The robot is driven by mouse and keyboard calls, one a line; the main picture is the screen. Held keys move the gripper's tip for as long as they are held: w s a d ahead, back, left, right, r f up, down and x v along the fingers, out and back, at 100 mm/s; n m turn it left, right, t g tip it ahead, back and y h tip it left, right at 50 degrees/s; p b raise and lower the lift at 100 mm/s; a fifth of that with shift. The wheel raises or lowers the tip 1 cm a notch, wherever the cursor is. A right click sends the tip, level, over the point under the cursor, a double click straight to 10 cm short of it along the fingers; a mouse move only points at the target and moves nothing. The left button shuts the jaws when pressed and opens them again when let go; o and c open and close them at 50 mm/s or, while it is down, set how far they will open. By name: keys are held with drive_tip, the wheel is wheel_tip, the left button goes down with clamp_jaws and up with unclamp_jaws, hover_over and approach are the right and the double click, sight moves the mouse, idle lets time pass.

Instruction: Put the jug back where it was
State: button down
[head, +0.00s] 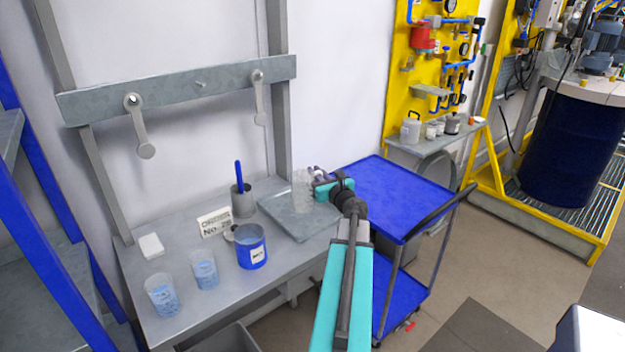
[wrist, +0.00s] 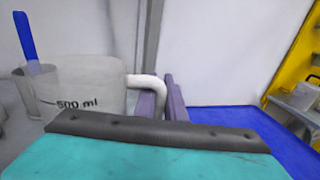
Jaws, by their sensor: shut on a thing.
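The jug (head: 302,192) is clear and shows at the grey tray (head: 290,222) on the bench in the head view. I cannot tell whether its base touches the tray. In the wrist view the jug (wrist: 95,85) stands upright, marked "500 ml", with its pale handle towards the right. My gripper (head: 318,180) comes in from the right of the jug. Its purple fingers (wrist: 162,100) are shut on the handle, partly hidden by the dark edge of my wrist.
A blue cart (head: 385,190) stands to the right.

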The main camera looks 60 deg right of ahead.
drive_tip(key=shift+w+d, duration=0.1)
drive_tip(key=f+b, duration=0.1)
drive_tip(key=d+f+b, duration=0.1)
drive_tip(key=f, duration=0.1)
drive_tip(key=shift+w, duration=0.15)
drive_tip(key=shift+w+a+f+b, duration=0.1)
drive_tip(key=shift+w+f+b, duration=0.05)
drive_tip(key=shift+f+b, duration=0.15)
drive_tip(key=shift+w+a, duration=0.15)
drive_tip(key=shift+w, duration=0.05)
drive_tip(key=shift+f, duration=0.15)
